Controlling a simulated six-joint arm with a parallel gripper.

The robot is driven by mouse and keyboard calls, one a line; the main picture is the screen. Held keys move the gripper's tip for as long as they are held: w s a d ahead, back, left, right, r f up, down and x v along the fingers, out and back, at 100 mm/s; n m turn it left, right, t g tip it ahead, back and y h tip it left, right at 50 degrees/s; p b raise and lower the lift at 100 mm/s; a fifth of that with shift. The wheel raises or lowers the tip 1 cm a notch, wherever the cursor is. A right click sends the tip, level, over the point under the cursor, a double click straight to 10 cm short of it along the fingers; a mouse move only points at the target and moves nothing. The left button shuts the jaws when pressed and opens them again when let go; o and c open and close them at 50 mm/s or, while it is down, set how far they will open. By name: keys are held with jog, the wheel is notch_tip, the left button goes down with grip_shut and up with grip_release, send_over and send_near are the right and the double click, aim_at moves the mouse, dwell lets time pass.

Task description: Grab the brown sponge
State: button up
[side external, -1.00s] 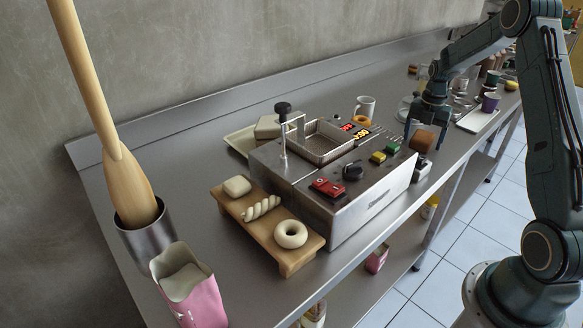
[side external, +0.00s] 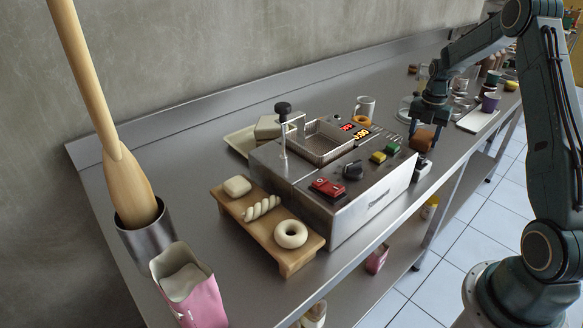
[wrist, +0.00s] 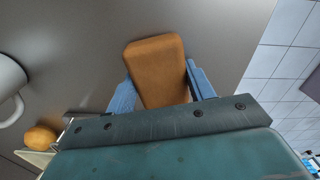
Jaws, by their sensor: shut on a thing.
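The brown sponge (side external: 419,141) is a rounded block at the right end of the steel counter, beside the fryer. In the wrist view the sponge (wrist: 157,66) stands out between two blue fingers. My gripper (side external: 424,130) points down over the sponge and is shut on it, one finger on each side; the fingers also show in the wrist view (wrist: 160,82). A small pale and dark object (side external: 422,169) is just below the sponge; I cannot tell whether they touch.
The fryer (side external: 345,205) with buttons and a basket stands left of my gripper. A white mug (side external: 365,106) and doughnut are behind it. Cups and a white board (side external: 477,121) lie to the right. The counter's front edge is close to the sponge.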

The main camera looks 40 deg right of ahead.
aim_at(424, 135)
notch_tip(424, 135, up, 20)
dwell(0.6)
